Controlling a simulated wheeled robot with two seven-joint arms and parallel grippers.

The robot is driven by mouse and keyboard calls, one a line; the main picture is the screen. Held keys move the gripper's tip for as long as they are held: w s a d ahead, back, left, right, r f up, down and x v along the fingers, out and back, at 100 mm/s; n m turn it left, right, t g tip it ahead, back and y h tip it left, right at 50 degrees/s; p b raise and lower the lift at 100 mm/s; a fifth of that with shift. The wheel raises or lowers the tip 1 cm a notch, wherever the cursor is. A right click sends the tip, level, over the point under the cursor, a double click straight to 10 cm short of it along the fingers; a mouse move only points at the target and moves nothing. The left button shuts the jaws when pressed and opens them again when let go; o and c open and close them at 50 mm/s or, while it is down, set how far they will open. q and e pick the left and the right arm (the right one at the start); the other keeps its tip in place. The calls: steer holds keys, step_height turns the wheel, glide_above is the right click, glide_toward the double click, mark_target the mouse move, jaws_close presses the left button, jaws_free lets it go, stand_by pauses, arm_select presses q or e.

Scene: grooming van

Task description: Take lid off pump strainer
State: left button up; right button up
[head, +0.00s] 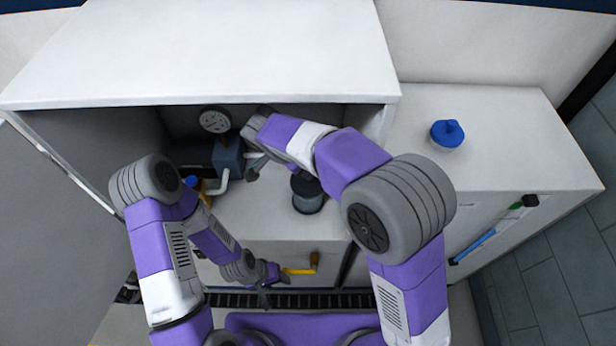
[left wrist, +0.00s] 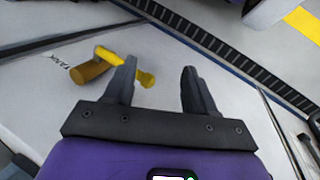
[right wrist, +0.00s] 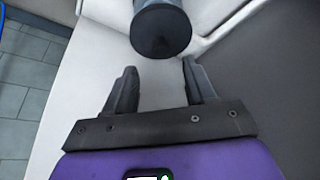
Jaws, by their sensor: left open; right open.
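A dark-topped cylinder (head: 307,192), apparently the pump strainer with its lid on, stands upright in the open cabinet. My right arm partly hides it. In the right wrist view a grey cylinder with a dark round face (right wrist: 160,32) lies just beyond the fingertips and is not between them. My right gripper (head: 254,166) is open and empty inside the cabinet, left of the strainer. My left gripper (head: 275,288) is open in front of the cabinet, close to a yellow valve lever (head: 298,271). In the left wrist view the lever (left wrist: 145,78) is beside the left finger; I cannot tell if they touch.
A pressure gauge (head: 215,121) and a blue-grey pump box (head: 228,157) with white pipe stand at the cabinet's back left. A blue knobbed object (head: 447,134) sits on the right counter (head: 510,140), otherwise clear. The cabinet roof (head: 200,50) overhangs the strainer space.

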mark_target(304, 189)
steer(key=shift+x, duration=0.9)
steer(key=b+x, duration=0.1)
steer(key=x, duration=0.4)
steer(key=shift+w+b, duration=0.25)
steer(key=shift+b, duration=0.15)
steer(key=shift+r, duration=0.15)
jaws_close()
